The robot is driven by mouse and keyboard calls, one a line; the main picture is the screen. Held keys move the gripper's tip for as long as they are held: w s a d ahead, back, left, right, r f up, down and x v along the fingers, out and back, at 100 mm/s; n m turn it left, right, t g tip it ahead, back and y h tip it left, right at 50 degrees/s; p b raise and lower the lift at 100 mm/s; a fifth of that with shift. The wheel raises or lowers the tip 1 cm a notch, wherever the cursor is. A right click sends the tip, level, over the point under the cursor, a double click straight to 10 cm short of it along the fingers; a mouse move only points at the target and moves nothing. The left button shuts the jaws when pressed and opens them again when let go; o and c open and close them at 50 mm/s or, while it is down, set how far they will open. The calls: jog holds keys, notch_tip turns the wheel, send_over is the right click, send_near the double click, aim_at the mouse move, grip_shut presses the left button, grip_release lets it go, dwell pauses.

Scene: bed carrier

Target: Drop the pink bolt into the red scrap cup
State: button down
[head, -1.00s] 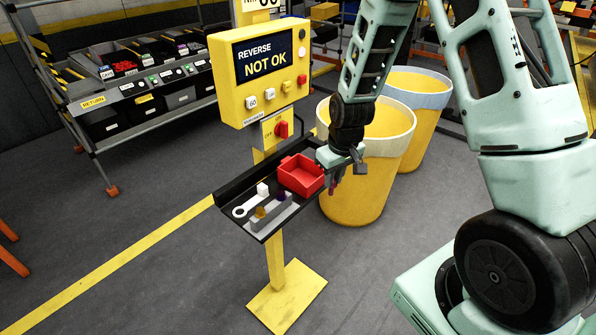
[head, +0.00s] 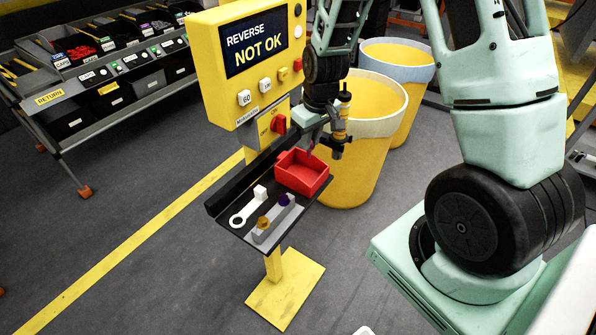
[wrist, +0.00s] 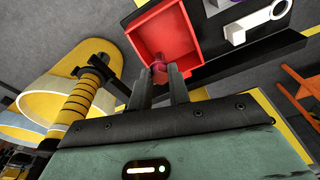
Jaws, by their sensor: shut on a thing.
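The red scrap cup (head: 303,178) is an open square box at the back right end of the black tray (head: 226,226). It also shows in the wrist view (wrist: 150,32). My gripper (head: 312,148) is at the cup's back right side, pointing down. In the wrist view my gripper (wrist: 160,88) is shut on the pink bolt (wrist: 159,70), which sticks out past the fingertips and overlaps the cup's near edge. In the head view the bolt is small and partly hidden by the fingers. I cannot tell how high it is above the rim.
A white ring-ended part (head: 238,217) and a grey block (head: 272,225) with yellow and purple pieces share the tray. A yellow control panel (head: 240,70) stands behind. A yellow bin (head: 350,175) stands close behind my gripper. Open floor lies left.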

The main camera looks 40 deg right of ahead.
jog(key=shift+f+b, duration=1.6)
jog(key=shift+f, duration=0.8)
jog(key=c, duration=1.2)
grip_release()
jog(key=shift+c, duration=0.2)
notch_tip(320, 180, up, 17)
jog(key=b, duration=0.2)
send_over(312, 148)
jog(key=s, duration=0.2)
jog(key=shift+d+r, duration=0.1)
jog(key=shift+r, duration=0.05)
